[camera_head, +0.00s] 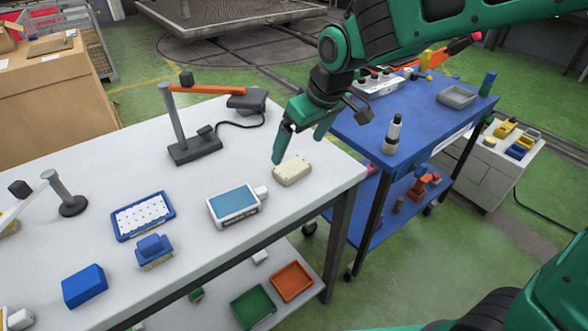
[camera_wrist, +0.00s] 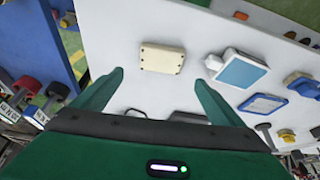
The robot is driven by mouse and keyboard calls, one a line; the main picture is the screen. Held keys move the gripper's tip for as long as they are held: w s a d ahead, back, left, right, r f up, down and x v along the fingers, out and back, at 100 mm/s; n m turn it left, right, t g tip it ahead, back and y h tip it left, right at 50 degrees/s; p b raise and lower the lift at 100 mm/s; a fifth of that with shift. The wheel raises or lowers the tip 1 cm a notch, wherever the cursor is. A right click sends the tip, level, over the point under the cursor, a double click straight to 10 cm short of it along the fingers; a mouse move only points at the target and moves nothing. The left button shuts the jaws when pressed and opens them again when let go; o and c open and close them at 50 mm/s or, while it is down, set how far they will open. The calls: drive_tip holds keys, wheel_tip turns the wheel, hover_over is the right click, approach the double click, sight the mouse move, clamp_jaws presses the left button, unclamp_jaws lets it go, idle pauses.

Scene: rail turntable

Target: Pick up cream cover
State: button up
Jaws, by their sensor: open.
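The cream cover (camera_head: 292,171) is a small flat block with rounded corners, lying on the white table (camera_head: 330,185) near its right end. In the wrist view the cream cover (camera_wrist: 162,57) lies ahead of the fingertips, roughly between their lines, with small dark holes along its edges. The cover appears apart from both fingers.
A blue-screened white device (camera_head: 234,204) lies left of the cover, with a blue tray (camera_head: 142,216) further left. A dark stand with an orange arm (camera_head: 195,145) stands behind. A blue cart (camera_head: 350,134) holding a bottle (camera_head: 392,136) adjoins the table's right end.

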sight(293, 166)
drive_tip(key=x, duration=0.3)
drive_tip(key=shift+d, duration=0.15)
drive_tip(key=shift+s+x, duration=0.2)
drive_tip(key=shift+x, duration=1.1)
drive_tip(key=shift+s+x, duration=0.15)
drive_tip(key=shift+x, duration=1.15)
drive_tip(key=shift+d+f, duration=0.15)
drive_tip(key=shift+d, duration=0.05)
drive_tip(key=c, duration=1.4)
